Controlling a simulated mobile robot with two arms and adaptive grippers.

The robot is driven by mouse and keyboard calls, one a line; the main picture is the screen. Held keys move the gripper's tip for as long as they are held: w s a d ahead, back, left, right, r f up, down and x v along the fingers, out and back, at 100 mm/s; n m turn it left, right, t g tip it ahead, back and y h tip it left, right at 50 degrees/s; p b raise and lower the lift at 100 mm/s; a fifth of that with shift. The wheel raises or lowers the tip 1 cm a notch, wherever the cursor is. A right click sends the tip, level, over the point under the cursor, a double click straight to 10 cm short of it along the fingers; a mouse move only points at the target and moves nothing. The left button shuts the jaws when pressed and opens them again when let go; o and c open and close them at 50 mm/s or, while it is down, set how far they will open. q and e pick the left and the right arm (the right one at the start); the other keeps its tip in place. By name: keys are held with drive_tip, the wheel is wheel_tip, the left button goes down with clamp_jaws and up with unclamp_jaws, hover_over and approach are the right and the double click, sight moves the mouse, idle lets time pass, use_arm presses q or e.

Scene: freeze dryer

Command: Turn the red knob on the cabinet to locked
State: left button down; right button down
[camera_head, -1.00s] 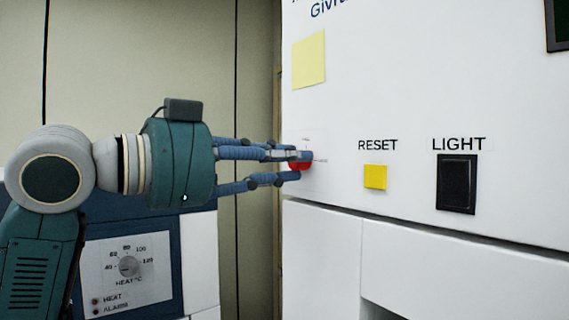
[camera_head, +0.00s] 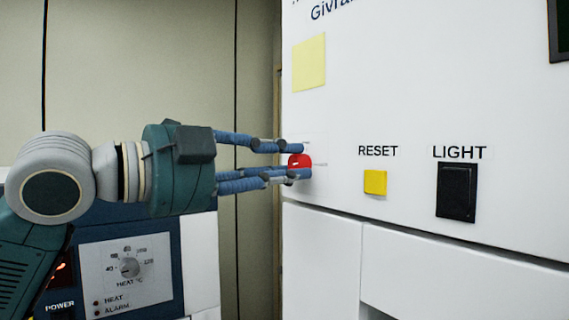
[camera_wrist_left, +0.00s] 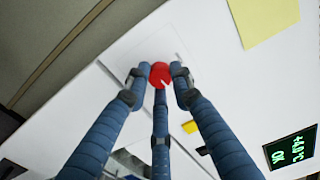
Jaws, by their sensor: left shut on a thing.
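The red knob (camera_head: 300,161) sits on the front of the white cabinet (camera_head: 400,100), near its left edge. My left gripper (camera_head: 297,162) comes in from the left with its blue fingers around the knob, shut on it. In the left wrist view the red knob (camera_wrist_left: 160,74) shows between the fingertips of my left gripper (camera_wrist_left: 160,78), with a small pale mark on its face. The fingers hide part of the knob's sides and of the small print around it. My right gripper is not in view.
Right of the knob are a yellow RESET button (camera_head: 375,182) and a black LIGHT switch (camera_head: 456,191). A yellow note (camera_head: 309,62) is above the knob. A blue panel with a HEAT dial (camera_head: 130,267) stands at lower left, below my arm.

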use_arm(q)
drive_tip(key=shift+m, duration=0.7)
drive_tip(key=c, duration=1.5)
unclamp_jaws()
drive_tip(key=shift+s, duration=0.1)
drive_tip(key=shift+s+a, duration=0.25)
drive_tip(key=shift+a, duration=0.15)
drive_tip(key=v, duration=1.1)
drive_tip(key=shift+s+d, duration=0.1)
